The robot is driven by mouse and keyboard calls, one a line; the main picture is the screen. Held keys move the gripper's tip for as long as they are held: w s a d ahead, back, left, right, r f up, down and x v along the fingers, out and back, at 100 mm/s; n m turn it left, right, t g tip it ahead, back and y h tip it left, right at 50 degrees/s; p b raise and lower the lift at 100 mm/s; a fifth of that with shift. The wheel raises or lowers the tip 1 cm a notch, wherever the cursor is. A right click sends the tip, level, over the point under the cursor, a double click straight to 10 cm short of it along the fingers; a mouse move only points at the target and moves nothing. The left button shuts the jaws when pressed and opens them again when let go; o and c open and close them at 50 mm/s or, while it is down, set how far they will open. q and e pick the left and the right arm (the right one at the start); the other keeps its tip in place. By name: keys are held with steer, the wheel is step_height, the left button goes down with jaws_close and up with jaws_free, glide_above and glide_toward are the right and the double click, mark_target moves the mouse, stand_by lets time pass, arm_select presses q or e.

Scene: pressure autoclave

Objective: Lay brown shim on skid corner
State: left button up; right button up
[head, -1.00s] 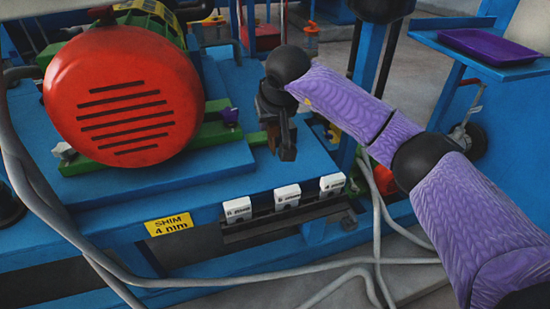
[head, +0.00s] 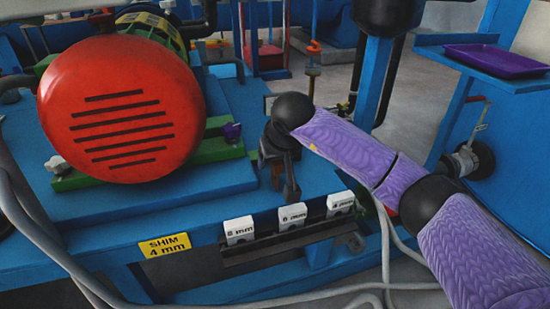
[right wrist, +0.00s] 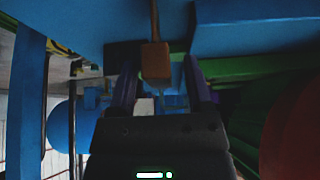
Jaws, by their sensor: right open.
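My right gripper (head: 284,186) points down over the front right part of the blue skid (head: 325,172), close to the red-faced motor's green base. It is open. In the right wrist view a brown block (right wrist: 155,60), which looks like the brown shim, shows between the open fingers (right wrist: 160,82), with a thin brown stem running from it to the blue surface. I cannot tell whether the fingers touch it. In the head view the brown piece is small and mostly hidden by the dark gripper. My left gripper is not in view.
The red motor (head: 122,105) stands left of the gripper. A rack on the skid's front holds white marked blocks (head: 292,216), beside a yellow "SHIM 4 mm" label (head: 164,245). Grey hoses (head: 330,295) cross in front. A purple tray (head: 497,61) lies on a shelf at upper right.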

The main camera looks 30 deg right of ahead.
arm_select(q)
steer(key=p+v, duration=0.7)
steer(key=p, duration=0.1)
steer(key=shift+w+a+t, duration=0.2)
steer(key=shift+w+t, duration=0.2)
arm_select(e)
steer(key=v, duration=1.2)
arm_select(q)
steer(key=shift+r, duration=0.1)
arm_select(e)
steer(key=shift+r, duration=0.15)
